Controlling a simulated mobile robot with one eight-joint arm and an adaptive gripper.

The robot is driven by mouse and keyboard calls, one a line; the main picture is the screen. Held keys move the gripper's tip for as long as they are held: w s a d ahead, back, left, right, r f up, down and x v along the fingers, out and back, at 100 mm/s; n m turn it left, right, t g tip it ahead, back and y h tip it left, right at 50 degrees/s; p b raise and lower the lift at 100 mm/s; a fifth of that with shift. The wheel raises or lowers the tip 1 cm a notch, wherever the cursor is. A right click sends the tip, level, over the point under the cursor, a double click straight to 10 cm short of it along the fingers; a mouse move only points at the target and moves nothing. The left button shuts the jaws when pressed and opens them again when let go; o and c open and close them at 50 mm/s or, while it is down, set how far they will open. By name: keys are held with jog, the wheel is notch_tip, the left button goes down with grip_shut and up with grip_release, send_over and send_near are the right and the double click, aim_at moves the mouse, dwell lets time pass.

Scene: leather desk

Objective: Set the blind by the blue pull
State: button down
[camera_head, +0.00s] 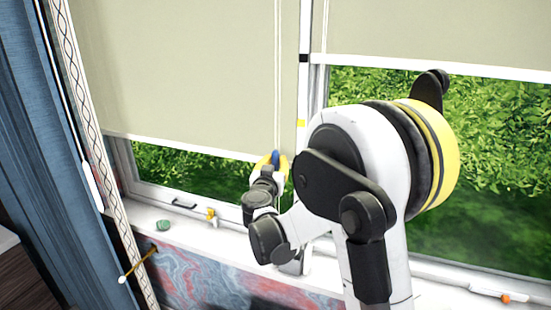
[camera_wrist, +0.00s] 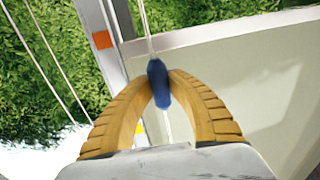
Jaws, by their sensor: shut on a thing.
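The blue pull (camera_head: 275,158) hangs on a pale cord (camera_head: 279,70) in front of the left blind (camera_head: 185,65). My gripper (camera_head: 278,159) is shut on the pull, with its yellow fingers on either side. In the wrist view, the blue pull (camera_wrist: 159,84) sits between the ribbed fingertips of my gripper (camera_wrist: 161,84), and the cord runs out past it. The beige left blind is most of the way down, with its white bottom bar (camera_head: 195,147) above a strip of greenery. The wrist view also shows this blind (camera_wrist: 255,90).
A window post beside the blind bears a yellow mark (camera_head: 301,123) and a black mark (camera_head: 303,58); an orange mark (camera_wrist: 102,40) shows in the wrist view. A right blind (camera_head: 430,30) hangs higher. A blue curtain (camera_head: 75,150) stands left. Small fittings lie along the white sill (camera_head: 180,225).

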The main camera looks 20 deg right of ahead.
notch_tip(320, 180, down, 17)
jog(key=b, duration=1.2)
jog(key=shift+f, duration=0.2)
jog(key=c, duration=1.2)
grip_release()
jog(key=shift+c, duration=0.2)
jog(key=v, duration=1.2)
